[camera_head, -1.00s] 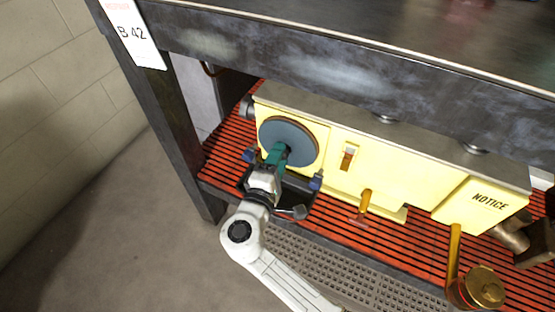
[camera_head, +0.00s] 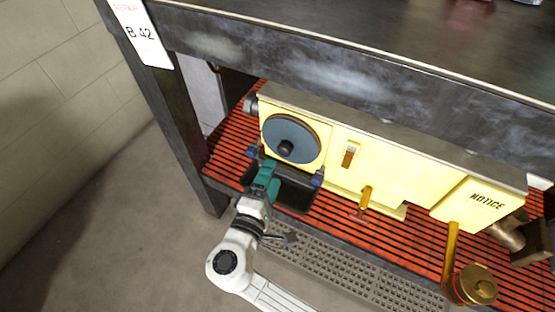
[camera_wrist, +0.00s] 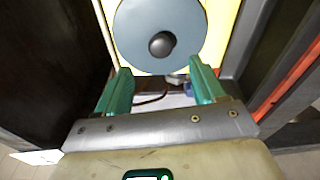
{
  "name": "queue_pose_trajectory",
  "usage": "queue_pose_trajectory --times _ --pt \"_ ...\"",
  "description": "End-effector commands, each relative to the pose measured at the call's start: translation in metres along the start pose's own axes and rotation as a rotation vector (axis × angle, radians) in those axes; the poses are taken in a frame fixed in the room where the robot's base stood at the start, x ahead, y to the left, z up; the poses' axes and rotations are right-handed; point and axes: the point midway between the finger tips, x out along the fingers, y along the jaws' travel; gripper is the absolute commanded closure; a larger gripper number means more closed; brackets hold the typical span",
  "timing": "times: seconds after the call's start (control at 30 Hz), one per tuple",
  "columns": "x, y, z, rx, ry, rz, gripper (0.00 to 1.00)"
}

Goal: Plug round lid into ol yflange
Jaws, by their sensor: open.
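The round lid (camera_head: 284,136) is a blue-grey disc with a dark central knob. It sits against the left end of the yellow motor housing (camera_head: 390,168), over a dark round rim. The lid also shows at the top of the wrist view (camera_wrist: 150,22), with its knob facing me. My gripper (camera_head: 268,172), with green fingers, is open and empty, just in front of and below the lid, apart from it. In the wrist view the two fingers (camera_wrist: 160,88) stand wide apart below the knob. The flange behind the lid is mostly hidden.
The motor stands on a red slatted shelf (camera_head: 222,150) under a dark metal table (camera_head: 300,50). A black bin with blue clips (camera_head: 293,195) is in front of the lid. A brass cylinder (camera_head: 474,285) is at lower right. Open floor lies at left.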

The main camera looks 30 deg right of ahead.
Motion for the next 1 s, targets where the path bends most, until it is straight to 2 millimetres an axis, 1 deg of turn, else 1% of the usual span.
queue_pose_trajectory --times 0.03,0.1,0.2,0.3,1.0 --pt "-0.009 0.002 0.000 -0.002 0.001 0.000 0.31" --pt "-0.019 0.001 0.000 -0.002 0.002 0.000 0.31" --pt "-0.029 0.001 0.000 -0.001 0.000 0.000 0.31" --pt "-0.034 0.000 0.000 -0.001 0.000 0.000 0.31" --pt "-0.036 0.000 0.000 0.000 -0.001 0.000 0.31"
